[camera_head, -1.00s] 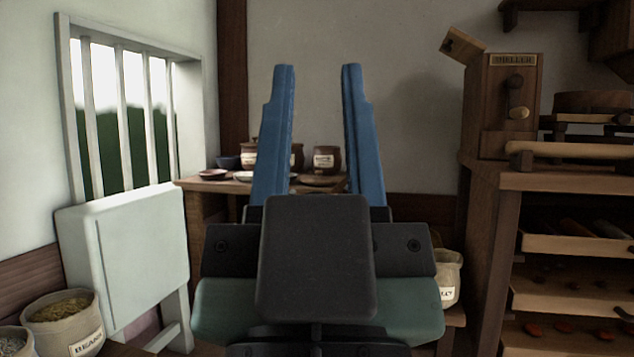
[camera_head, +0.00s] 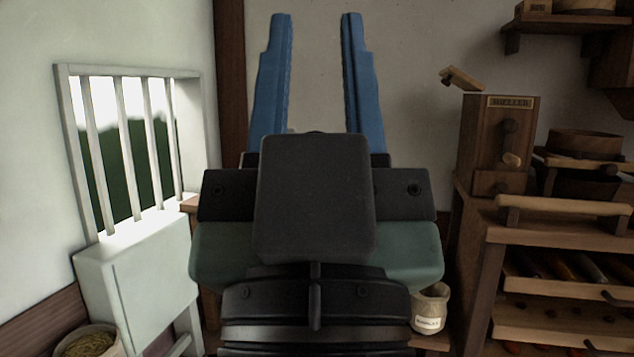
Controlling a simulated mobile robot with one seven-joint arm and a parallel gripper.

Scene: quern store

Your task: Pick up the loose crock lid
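My gripper (camera_head: 316,55) is in the middle of the view, its two blue fingers pointing up and spread wide apart. The gap between the fingers is empty, with only the pale wall behind it. The loose crock lid is not visible now. The table (camera_head: 189,204) shows only as a small wooden corner left of my gripper. My gripper and wrist hide the rest of the tabletop and whatever stands on it.
At right are a wooden mill (camera_head: 497,145) and a shelf rack (camera_head: 560,235).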

